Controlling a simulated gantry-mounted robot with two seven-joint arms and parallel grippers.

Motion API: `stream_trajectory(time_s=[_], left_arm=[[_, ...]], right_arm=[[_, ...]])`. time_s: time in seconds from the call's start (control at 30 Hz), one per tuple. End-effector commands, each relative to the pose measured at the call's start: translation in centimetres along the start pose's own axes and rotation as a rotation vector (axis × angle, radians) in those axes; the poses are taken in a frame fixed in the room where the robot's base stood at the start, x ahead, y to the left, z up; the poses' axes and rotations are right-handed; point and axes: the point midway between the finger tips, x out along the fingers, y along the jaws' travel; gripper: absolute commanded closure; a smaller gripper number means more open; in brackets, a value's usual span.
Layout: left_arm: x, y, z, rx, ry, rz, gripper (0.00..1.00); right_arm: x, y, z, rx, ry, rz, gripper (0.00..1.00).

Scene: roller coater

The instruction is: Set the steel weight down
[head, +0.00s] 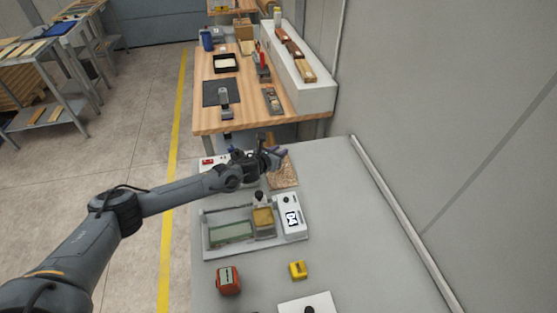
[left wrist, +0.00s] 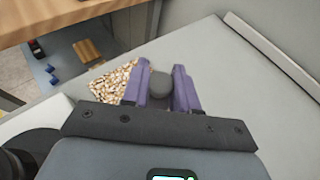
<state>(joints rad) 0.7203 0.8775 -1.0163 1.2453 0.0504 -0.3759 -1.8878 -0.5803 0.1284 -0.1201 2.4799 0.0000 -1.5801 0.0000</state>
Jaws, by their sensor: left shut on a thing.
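The steel weight (left wrist: 160,86) is a dark grey, round-topped piece between the purple fingers of my left gripper (left wrist: 160,88) in the left wrist view. The gripper is shut on it. In the head view my left gripper (head: 276,153) is over the far end of the grey table, by a speckled brown mat (head: 284,175). The mat also shows in the left wrist view (left wrist: 112,80), left of the fingers. The weight's underside is hidden, so I cannot tell whether it touches anything. My right gripper is not in view.
A coater tray (head: 213,252) with a green plate and a white display unit (head: 291,217) stand nearer on the table. A red device (head: 228,281) and a yellow block (head: 298,270) lie in front. A wooden bench (head: 208,120) stands beyond. The table's right side is clear.

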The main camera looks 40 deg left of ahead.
Motion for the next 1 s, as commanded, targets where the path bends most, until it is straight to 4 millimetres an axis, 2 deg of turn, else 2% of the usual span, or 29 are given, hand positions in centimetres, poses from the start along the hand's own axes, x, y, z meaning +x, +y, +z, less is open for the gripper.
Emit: stream_trajectory(time_s=[0.3, 0.8, 0.83, 1.0], left_arm=[[1.3, -0.1, -3.1, -0.002, -0.001, 0.0, 1.0], [1.7, 0.0, -4.0, -0.001, -0.002, 0.0, 1.0], [1.6, 0.0, -4.0, 0.0, 0.0, 0.0, 0.68], [1.6, 0.0, -4.0, 0.0, 0.001, 0.0, 0.46]], right_arm=[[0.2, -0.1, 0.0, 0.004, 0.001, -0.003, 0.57], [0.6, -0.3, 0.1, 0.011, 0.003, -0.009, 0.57], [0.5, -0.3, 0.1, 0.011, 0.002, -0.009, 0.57], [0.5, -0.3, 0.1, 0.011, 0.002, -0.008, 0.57]])
